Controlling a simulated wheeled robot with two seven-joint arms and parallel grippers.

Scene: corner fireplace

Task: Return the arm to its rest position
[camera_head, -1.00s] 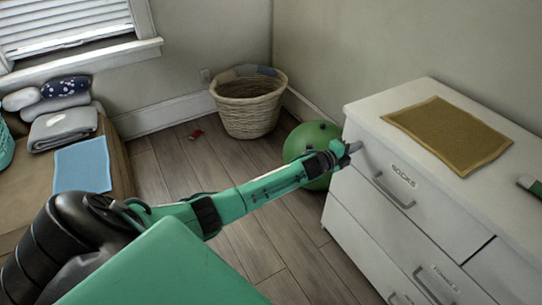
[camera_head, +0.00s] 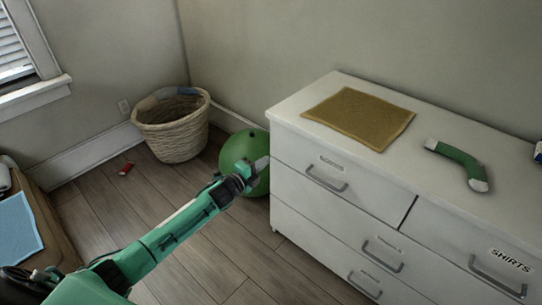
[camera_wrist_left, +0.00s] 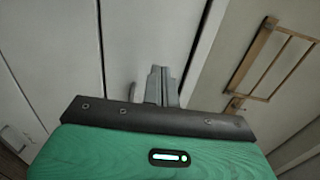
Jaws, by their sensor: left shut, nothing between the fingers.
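My left arm, green and black, comes in from the lower left in the head view. Its gripper (camera_head: 262,163) is in front of the green ball and just left of the white dresser (camera_head: 345,215). I cannot tell whether it touches either. In the left wrist view the two grey fingers (camera_wrist_left: 162,85) are together with nothing between them. Pale panels with dark seams show beyond them. My right gripper is in neither view.
A brown mat (camera_head: 358,118) and a green-and-white curved object (camera_head: 458,163) lie on the dresser top. A wicker basket (camera_head: 172,132) and the green ball (camera_head: 230,152) stand on the floor. A small red item (camera_head: 126,169) lies there too. The wooden floor around my arm is mostly clear.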

